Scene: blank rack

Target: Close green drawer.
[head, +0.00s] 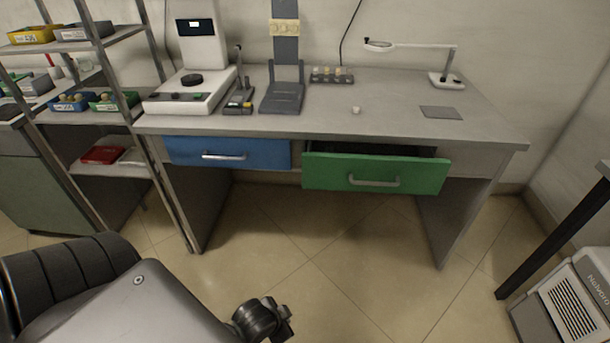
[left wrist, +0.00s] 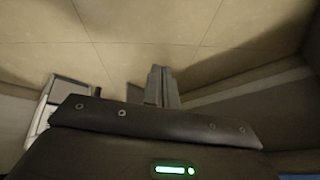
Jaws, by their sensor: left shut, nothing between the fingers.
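The green drawer (head: 375,174) hangs under the right half of the grey desk and is pulled partly out. A dark gap shows behind its top edge, and its front stands forward of the blue drawer. Its grey bar handle (head: 374,181) is at the middle of its front. My left arm comes in at the lower left of the head view, well in front of the desk and apart from the drawer. My left gripper (left wrist: 162,88) shows in the left wrist view, shut and empty above the tiled floor. My right gripper is not in view.
The blue drawer (head: 228,153) at the left looks closed. The desk top (head: 390,105) carries a white instrument, a grey stand, a vial rack and a lamp. A shelf rack (head: 105,110) stands at the left. A white unit (head: 572,300) is at lower right. Open floor lies before the desk.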

